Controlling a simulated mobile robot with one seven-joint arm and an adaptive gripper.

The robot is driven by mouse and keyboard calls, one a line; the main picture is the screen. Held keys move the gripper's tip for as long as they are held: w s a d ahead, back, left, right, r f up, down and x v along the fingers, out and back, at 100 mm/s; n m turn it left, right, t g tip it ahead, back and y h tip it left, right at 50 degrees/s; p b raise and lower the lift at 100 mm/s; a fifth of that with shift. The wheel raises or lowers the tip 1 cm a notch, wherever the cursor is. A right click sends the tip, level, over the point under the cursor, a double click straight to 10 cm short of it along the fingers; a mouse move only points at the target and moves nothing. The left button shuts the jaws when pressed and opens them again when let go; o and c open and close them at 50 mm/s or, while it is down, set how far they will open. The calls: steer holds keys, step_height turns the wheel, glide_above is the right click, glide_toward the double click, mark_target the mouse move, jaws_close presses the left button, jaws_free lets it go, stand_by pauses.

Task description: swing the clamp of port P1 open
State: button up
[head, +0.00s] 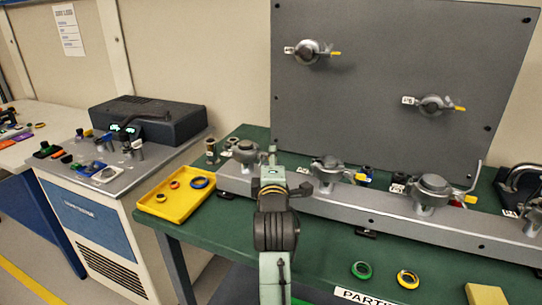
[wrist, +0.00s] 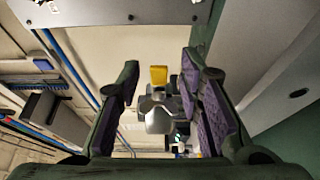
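Several round grey clamps show in the head view. Two are on the upright panel, an upper left one (head: 308,52) and a lower right one (head: 436,104), each with a yellow-tipped lever. Others sit along the grey manifold bar: a left one (head: 245,152), a middle one (head: 327,170) and a right one (head: 432,188). The port labels are too small to read, so I cannot tell which is P1. My gripper (wrist: 160,105) is open in the wrist view. A grey fitting (wrist: 158,118) with a yellow tab (wrist: 159,75) shows between the fingers, apparently beyond them. My arm hides part of the bar.
A yellow tray (head: 176,208) with rings stands on the green table (head: 330,235) to the left. A green ring (head: 361,270), a yellow ring (head: 408,279) and a yellow block (head: 486,294) lie at the front. The upright panel (head: 380,50) rises behind the bar.

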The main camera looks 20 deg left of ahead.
steer(key=shift+c, duration=0.3)
jaws_close()
steer(key=shift+r, duration=0.1)
stand_by(0.6)
